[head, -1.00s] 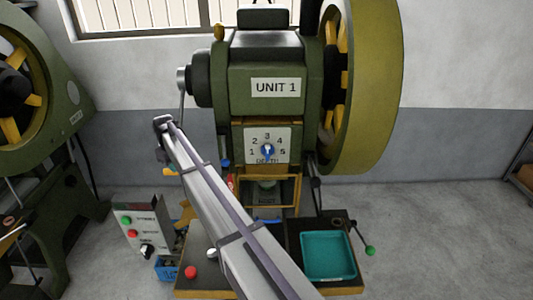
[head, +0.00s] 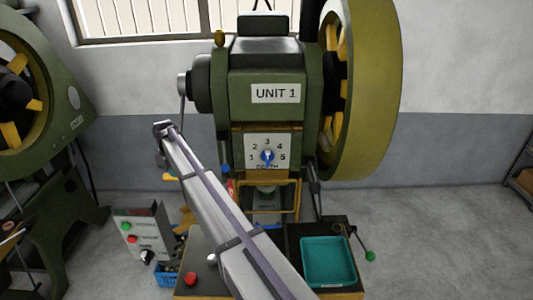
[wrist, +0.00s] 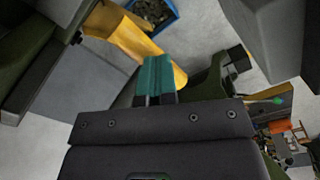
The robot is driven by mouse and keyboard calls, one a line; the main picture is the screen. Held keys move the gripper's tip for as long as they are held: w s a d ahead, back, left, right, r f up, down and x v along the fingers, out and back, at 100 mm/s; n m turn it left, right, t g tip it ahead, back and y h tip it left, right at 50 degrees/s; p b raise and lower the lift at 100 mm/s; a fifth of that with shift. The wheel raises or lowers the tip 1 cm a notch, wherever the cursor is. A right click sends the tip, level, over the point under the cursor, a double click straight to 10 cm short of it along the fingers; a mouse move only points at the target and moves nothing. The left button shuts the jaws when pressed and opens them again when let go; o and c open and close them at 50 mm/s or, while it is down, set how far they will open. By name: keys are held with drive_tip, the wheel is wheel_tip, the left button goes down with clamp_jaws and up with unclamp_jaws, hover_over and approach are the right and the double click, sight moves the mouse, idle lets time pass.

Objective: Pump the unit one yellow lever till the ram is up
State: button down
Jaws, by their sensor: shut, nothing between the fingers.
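The unit one press (head: 268,60) stands at the centre of the head view. A short yellow bar, apparently the lever (head: 171,178), sticks out left of my arm, below the bend at its end. My gripper's teal fingers (wrist: 157,70) are together and empty in the wrist view; the head view does not show them clearly. A broad yellow piece (wrist: 145,42) lies beyond the fingertips; I cannot tell whether it is the lever or a chute, or whether they touch. The ram area (head: 266,190) sits behind a yellow guard frame, and its height is unclear.
A control box (head: 142,235) and a blue bin (head: 166,275) stand left of the press bed. A teal tray (head: 328,262) and a green-knobbed rod (head: 369,256) are at right. Another green press (head: 40,130) stands at far left.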

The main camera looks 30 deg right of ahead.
drive_tip(key=s+a+r+p, duration=0.2)
drive_tip(key=s+r+p, duration=0.2)
drive_tip(key=r+p, duration=0.6)
drive_tip(key=shift+s+a+r+p, duration=0.15)
drive_tip(key=shift+a+r+p, duration=0.15)
drive_tip(key=shift+r+p, duration=0.1)
drive_tip(key=shift+s+a+f+b, duration=0.1)
drive_tip(key=shift+s+f+b, duration=0.05)
drive_tip(key=shift+f+b, duration=0.35)
